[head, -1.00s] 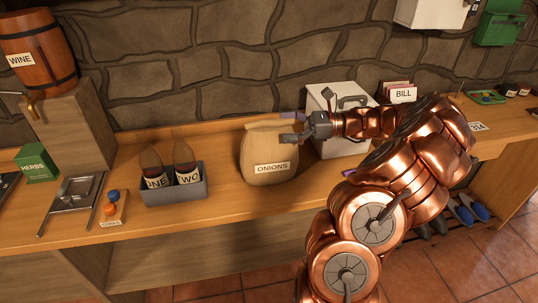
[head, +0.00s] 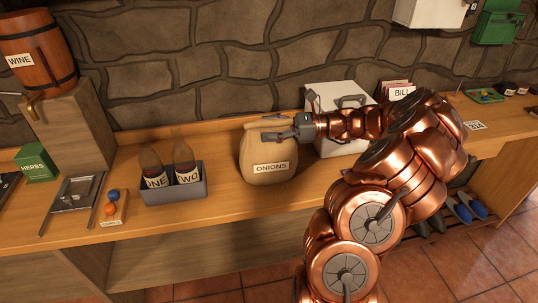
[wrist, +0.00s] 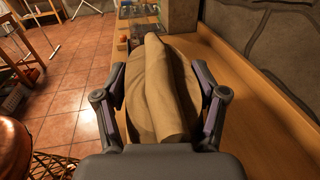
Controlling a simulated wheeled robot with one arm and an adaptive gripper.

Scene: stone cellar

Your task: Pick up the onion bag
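The onion bag (head: 268,160) is a tan sack with an ONIONS label, standing upright on the wooden counter (head: 225,205). Its folded top also shows in the wrist view (wrist: 160,90), running away between my fingers. My gripper (head: 272,130) is at the bag's top, reaching in from the right. In the wrist view my gripper (wrist: 162,80) is open, with one finger on each side of the bag's upper part. A gap shows between the fingers and the rolled fold. Whether the fingers touch the bag's sides I cannot tell.
A grey holder (head: 175,192) with two bottles stands left of the bag. A white box (head: 340,145) stands close on the right, behind my wrist. The stone wall (head: 220,60) rises behind. Bare counter lies in front of the bag.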

